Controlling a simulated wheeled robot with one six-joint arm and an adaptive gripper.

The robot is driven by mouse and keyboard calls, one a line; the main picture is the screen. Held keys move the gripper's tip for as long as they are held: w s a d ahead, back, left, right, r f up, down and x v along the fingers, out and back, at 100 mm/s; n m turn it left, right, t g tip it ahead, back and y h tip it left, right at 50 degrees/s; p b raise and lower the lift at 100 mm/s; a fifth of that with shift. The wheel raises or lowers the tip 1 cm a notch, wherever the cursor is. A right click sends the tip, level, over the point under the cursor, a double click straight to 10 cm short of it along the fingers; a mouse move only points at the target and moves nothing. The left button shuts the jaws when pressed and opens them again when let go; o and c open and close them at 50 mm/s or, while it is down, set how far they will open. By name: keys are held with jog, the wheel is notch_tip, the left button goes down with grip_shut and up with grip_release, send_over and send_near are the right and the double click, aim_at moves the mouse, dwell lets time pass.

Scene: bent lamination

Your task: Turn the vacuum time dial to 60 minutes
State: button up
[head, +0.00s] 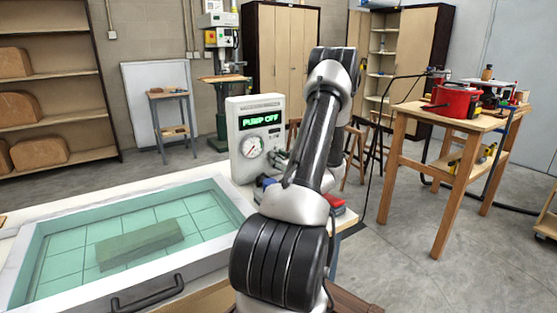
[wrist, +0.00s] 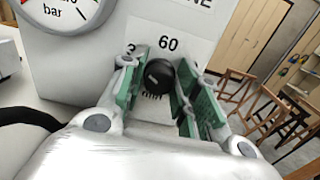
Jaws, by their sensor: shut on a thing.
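The vacuum time dial (wrist: 159,76) is a round black knob on the pale control box (head: 255,125). In the head view my gripper is at the box's lower right, where the dial is hidden.
The box display (head: 261,119) reads "PUMP OFF", with a round gauge (head: 251,149) below it. A teal-covered vacuum press (head: 210,205) holding a flat block fills the table at left. A wooden bench (head: 480,118) with a red pot (head: 452,100) stands at right.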

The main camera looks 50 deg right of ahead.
jog(key=shift+m, duration=0.3)
jog(key=m, duration=0.5)
jog(key=shift+d+m, duration=0.1)
jog(key=shift+m, duration=0.2)
jog(key=m, duration=0.5)
jog(key=shift+d+f, duration=0.1)
jog(key=shift+m, duration=0.4)
jog(key=o, duration=1)
jog(key=shift+s, duration=0.1)
jog(key=v, duration=1.2)
